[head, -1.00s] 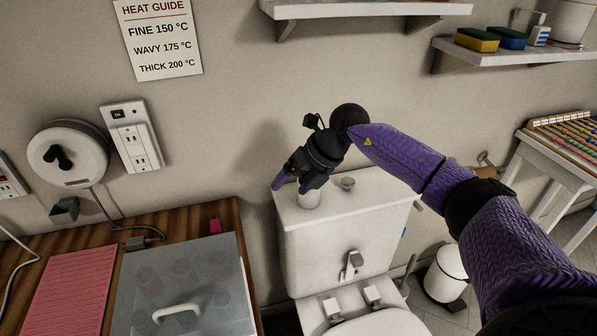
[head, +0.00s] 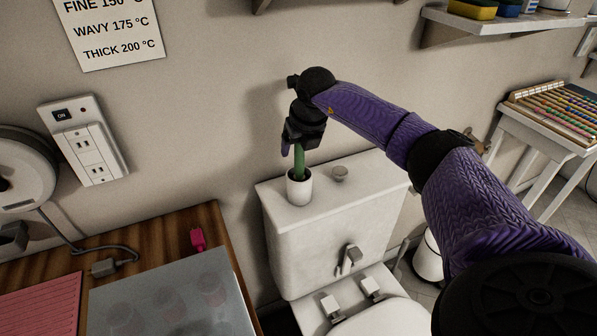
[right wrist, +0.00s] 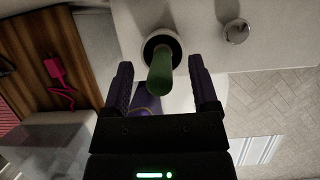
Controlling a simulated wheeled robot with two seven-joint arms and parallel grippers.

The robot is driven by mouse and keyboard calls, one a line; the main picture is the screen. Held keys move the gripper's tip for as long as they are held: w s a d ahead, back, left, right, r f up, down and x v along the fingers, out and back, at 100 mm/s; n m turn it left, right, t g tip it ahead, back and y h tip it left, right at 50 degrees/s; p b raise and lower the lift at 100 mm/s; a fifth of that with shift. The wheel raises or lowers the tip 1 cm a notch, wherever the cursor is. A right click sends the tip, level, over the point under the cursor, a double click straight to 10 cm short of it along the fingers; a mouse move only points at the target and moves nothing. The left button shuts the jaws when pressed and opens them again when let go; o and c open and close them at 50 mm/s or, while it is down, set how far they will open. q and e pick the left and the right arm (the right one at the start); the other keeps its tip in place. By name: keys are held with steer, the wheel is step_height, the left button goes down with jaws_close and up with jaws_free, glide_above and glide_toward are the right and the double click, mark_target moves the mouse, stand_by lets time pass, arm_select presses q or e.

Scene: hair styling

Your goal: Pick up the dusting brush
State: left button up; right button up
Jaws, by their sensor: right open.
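A green handle (head: 299,158) stands nearly upright in a white cup (head: 300,188) on the toilet tank lid. I take it for the dusting brush; its lower end is hidden inside the cup. My right gripper (head: 294,150) is right above the cup, pointing down, at the top of the handle. In the right wrist view the gripper (right wrist: 160,68) is open, with the green handle (right wrist: 160,72) between its two purple fingers and a gap on each side. My left gripper is out of view.
A small round knob (head: 340,174) sits on the tank lid (head: 375,170) right of the cup. The wall is close behind. A wooden counter (head: 215,230) with a pink plug (head: 197,238) and a translucent box (head: 170,300) is at left.

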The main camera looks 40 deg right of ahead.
steer(key=shift+r, duration=0.1)
jaws_close()
